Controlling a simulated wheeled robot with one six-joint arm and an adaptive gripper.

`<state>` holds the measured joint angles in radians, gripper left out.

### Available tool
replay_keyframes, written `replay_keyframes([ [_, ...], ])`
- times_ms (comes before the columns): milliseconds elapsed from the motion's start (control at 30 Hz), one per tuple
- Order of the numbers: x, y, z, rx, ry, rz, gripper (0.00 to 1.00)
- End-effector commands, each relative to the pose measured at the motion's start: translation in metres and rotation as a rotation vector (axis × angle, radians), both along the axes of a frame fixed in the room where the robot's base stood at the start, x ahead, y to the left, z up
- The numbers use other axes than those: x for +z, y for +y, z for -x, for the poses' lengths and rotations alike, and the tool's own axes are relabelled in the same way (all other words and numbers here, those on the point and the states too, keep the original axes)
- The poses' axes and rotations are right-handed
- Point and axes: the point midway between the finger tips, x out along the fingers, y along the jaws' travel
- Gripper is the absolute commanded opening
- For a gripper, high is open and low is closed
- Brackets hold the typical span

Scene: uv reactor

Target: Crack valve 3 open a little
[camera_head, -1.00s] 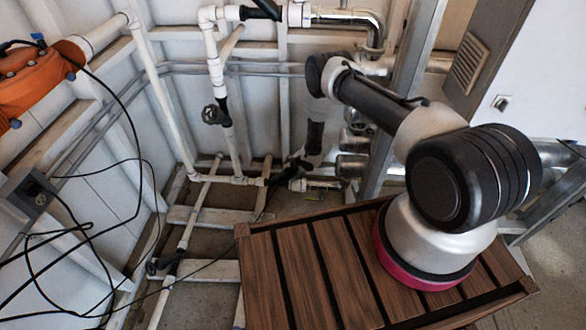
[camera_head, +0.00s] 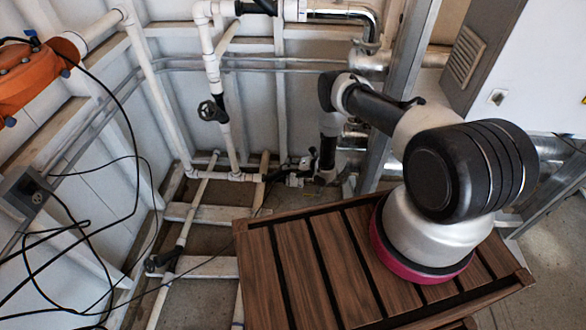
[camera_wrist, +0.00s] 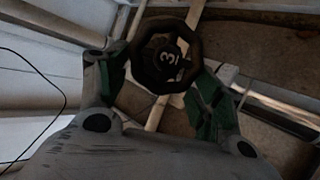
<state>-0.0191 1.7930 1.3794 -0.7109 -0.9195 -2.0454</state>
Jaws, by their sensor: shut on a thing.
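Valve 3 (camera_wrist: 168,58) is a dark round handwheel marked "3" on its hub, at the top middle of the wrist view. My gripper (camera_wrist: 157,92) has its two green-padded fingers on either side of the wheel's near rim, and is shut on it. The left finger overlaps the wheel's left edge and the right finger lies at its lower right. In the head view my arm reaches down to the low pipework behind the wooden platform. There the valve and my fingertips are too small and covered to make out clearly.
Another handwheel (camera_head: 212,110) sits on the upright white pipe. A slatted wooden platform (camera_head: 297,270) is in front. Black cables (camera_head: 140,175) hang at left beside an orange housing (camera_head: 28,75). A metal post (camera_head: 402,90) stands at right.

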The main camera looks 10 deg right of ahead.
Motion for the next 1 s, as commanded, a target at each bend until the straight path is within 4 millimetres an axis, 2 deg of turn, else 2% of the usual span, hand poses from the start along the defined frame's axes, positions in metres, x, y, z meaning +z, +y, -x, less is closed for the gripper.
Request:
replay_keyframes([
  [500,-0.0096,-0.0084,0.0014,0.296,-0.276,0.093,0.42],
  [1000,-0.0115,-0.01,0.0003,0.397,-0.371,0.122,0.42],
])
